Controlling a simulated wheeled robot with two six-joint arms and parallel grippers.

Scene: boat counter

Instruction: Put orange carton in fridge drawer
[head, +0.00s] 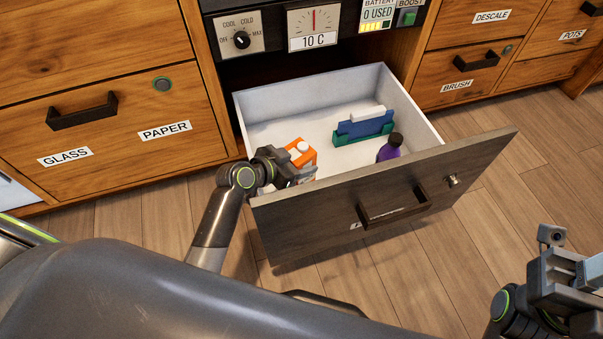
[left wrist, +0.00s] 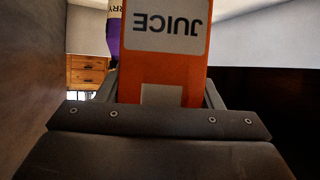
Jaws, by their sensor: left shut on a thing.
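The orange carton (head: 301,153) is in my left gripper (head: 287,172), which is shut on it inside the open fridge drawer near its left front corner. In the left wrist view the carton (left wrist: 165,75) fills the middle, with an upside-down JUICE label. Whether its base touches the drawer floor is hidden. The fridge drawer (head: 265,104) is pulled out, with white inner walls and a dark wooden front. My right gripper (head: 575,285) is at the lower right, away from the drawer; its jaws are not clear.
A purple bottle with a dark cap (head: 390,148) stands by the drawer front. A green and blue holder (head: 363,126) with a white item sits near the right wall. The drawer floor between carton and holder is clear. Closed wooden drawers (head: 110,120) flank it.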

